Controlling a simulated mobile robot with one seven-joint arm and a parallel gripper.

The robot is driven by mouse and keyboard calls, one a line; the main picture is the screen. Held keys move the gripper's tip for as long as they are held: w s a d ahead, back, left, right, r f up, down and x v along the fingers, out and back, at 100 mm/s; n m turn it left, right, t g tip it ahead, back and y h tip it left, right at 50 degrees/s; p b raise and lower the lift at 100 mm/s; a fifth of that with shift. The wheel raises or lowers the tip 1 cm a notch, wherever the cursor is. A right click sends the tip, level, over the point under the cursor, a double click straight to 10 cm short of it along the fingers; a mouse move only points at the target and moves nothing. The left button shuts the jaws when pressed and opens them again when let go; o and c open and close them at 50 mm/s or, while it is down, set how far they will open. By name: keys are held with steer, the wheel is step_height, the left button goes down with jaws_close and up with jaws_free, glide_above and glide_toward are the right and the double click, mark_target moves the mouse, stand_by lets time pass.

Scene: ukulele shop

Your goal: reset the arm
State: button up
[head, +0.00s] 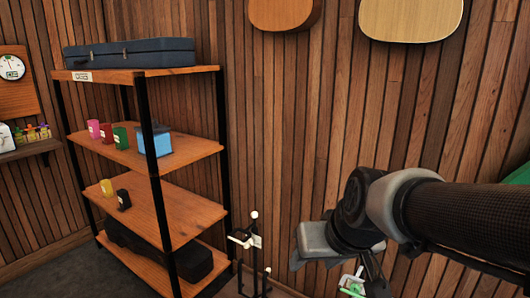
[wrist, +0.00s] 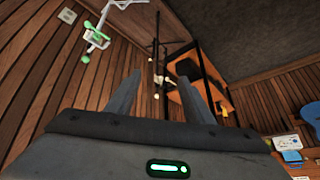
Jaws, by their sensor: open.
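My arm reaches in from the right in the head view, with its wrist bent downward in front of the plank wall. My gripper (wrist: 164,76) shows in the wrist view with its two grey fingers spread apart. Nothing is seen held between them. In the head view the gripper is mostly hidden behind and below the wrist, near the lower edge.
A wooden shelf unit (head: 187,211) stands at the left, with a blue case (head: 130,53) on top and small coloured boxes below. A black and white stand (head: 254,241) is beside it. A white and green stand (head: 352,286) is close to my wrist.

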steer(key=s+d+r+m+h, duration=0.15)
steer(key=s+d, duration=0.35)
steer(key=s, duration=0.7)
step_height(320, 180, up, 26)
steer(key=p, duration=2.5)
steer(key=shift+w+a+f+g, duration=0.15)
steer(key=shift+w+a+g, duration=0.1)
steer(key=shift+w+g, duration=0.15)
